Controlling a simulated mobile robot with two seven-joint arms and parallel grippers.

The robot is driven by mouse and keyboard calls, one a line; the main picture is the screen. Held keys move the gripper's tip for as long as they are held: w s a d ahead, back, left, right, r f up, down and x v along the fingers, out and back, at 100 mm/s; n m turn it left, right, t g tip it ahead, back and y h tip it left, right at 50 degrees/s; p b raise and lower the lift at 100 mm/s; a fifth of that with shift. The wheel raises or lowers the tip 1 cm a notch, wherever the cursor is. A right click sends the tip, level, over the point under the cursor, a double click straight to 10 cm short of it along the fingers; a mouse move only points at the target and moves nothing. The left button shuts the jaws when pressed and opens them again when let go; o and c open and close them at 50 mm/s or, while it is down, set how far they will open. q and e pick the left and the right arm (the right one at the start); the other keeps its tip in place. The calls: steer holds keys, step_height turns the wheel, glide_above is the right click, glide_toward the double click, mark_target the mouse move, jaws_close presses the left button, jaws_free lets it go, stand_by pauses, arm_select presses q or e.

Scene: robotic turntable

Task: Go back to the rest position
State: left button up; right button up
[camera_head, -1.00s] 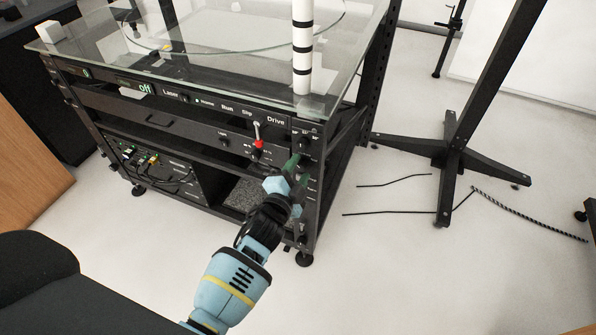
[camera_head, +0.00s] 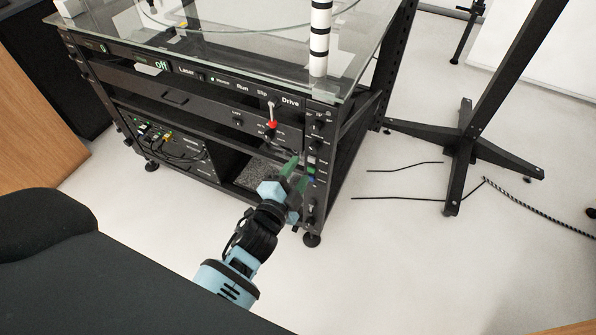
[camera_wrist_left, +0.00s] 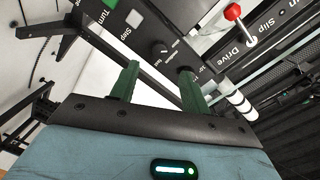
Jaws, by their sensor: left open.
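My left gripper (camera_head: 294,170) is in front of the right end of the rack's control panel, with its green fingers toward the panel. In the left wrist view the two green fingers (camera_wrist_left: 160,80) stand apart with nothing between them. I cannot tell whether the fingers touch the panel. The red-tipped lever (camera_head: 271,123) is on the panel, up and left of the gripper. My right gripper is not in view.
The black rack (camera_head: 215,125) has a glass top (camera_head: 180,45) carrying a black-and-white striped post (camera_head: 319,40). A black stand with crossed feet (camera_head: 465,150) is on the floor at right, with cables (camera_head: 410,198) near it. The floor (camera_head: 400,270) in front is mostly clear.

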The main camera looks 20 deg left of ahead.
arm_select(q)
steer(key=s+a+f+n+g, duration=0.1)
steer(key=s+f+n+g, duration=0.3)
steer(key=s, duration=0.6)
steer(key=s+f+n+g, duration=0.1)
steer(key=s+f, duration=0.5)
steer(key=s, duration=0.4)
steer(key=s+a+f+n+g, duration=0.1)
steer(key=s+f+n+g, duration=0.3)
steer(key=s, duration=0.6)
steer(key=s+d+n+g+h, duration=0.1)
steer(key=s+n+g, duration=0.1)
steer(key=s, duration=1.2)
steer(key=w+r+t+p, duration=0.1)
steer(key=w+r+p, duration=0.2)
steer(key=r+p, duration=0.5)
steer(key=w+r+t+p, duration=0.1)
steer(key=w+r+p, duration=0.2)
steer(key=r+p, duration=0.6)
steer(key=shift+w+a+t, duration=0.2)
steer(key=shift+w+t, duration=0.1)
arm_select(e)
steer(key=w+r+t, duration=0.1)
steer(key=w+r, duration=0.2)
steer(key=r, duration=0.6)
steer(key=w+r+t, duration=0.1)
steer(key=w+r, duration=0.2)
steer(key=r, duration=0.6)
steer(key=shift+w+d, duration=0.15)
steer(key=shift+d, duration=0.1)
